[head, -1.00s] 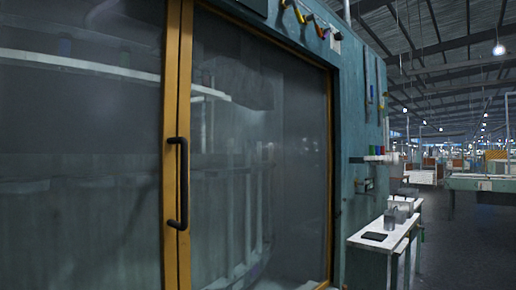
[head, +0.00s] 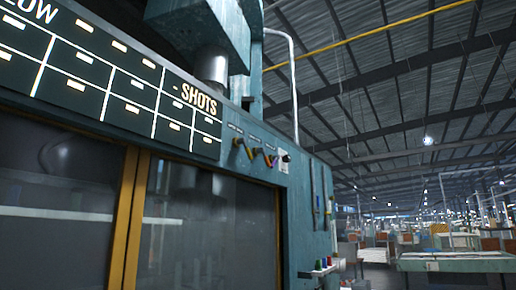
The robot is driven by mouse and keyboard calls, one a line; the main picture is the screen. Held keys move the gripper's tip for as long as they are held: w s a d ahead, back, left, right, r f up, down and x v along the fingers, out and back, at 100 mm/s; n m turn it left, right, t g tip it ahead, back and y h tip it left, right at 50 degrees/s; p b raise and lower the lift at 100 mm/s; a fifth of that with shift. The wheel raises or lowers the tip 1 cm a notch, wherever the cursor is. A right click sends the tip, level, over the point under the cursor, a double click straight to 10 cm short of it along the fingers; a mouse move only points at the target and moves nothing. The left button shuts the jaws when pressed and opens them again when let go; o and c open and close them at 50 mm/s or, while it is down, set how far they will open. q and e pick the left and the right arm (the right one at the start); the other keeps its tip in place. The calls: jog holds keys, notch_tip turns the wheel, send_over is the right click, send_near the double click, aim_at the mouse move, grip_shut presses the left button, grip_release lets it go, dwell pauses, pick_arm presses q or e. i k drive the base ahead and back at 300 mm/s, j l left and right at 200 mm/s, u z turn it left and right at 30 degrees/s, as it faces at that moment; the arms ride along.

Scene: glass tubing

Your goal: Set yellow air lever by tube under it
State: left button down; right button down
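A row of small coloured levers (head: 254,152) sits on the teal upper face of the machine, above the glass door. Yellow or orange, red and purple tones show among them; they are too small to tell exactly which lever is yellow or how each is turned. Small pale lettering stands above them, too small to read. No tube shows clearly under any lever. Two thin vertical tube-like parts (head: 314,190) hang on the machine's side, right of the levers. Neither of my grippers is in view.
A black board (head: 110,70) with white grid lines and the word "SHOTS" spans the upper left. Below it is a glass door with an orange frame (head: 128,215). A small ledge (head: 320,270) with coloured knobs juts out at lower right. The hall is open to the right.

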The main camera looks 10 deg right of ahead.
aim_at(241, 141)
jog(key=i+l, duration=0.35)
jog(key=i+l+u, duration=0.1)
jog(key=i+l, duration=0.25)
jog(key=l, duration=0.15)
jog(key=i+l+u, duration=0.1)
jog(key=i+l, duration=0.55)
jog(key=l, duration=0.25)
jog(key=i+l+u, duration=0.1)
jog(key=i+l, duration=0.2)
jog(key=l, duration=0.15)
